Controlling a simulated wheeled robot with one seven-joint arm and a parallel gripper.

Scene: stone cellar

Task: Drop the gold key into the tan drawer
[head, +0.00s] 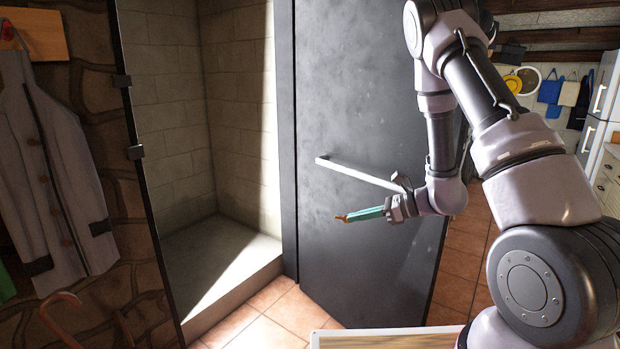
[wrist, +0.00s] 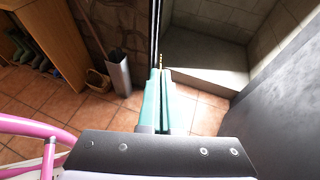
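My gripper (head: 362,215), with teal fingers, is shut in front of the dark metal door in the head view. A small gold piece, apparently the gold key (head: 341,218), sticks out beyond its fingertips. In the wrist view the fingers (wrist: 160,72) lie close together, with a thin gold piece (wrist: 162,61) at their tips; most of the key is hidden. I cannot clearly make out the tan drawer. Pale drawer fronts show on a cabinet (head: 606,183) at the far right of the head view.
The dark door (head: 350,130) stands open, with a bar handle (head: 350,172) close to my gripper. A pale stone alcove (head: 235,110) is behind it. A coat (head: 60,170) hangs at left. A pale-rimmed wooden surface (head: 390,338) shows at the bottom. The wrist view shows a pink tube (wrist: 40,127) and a basket (wrist: 97,79).

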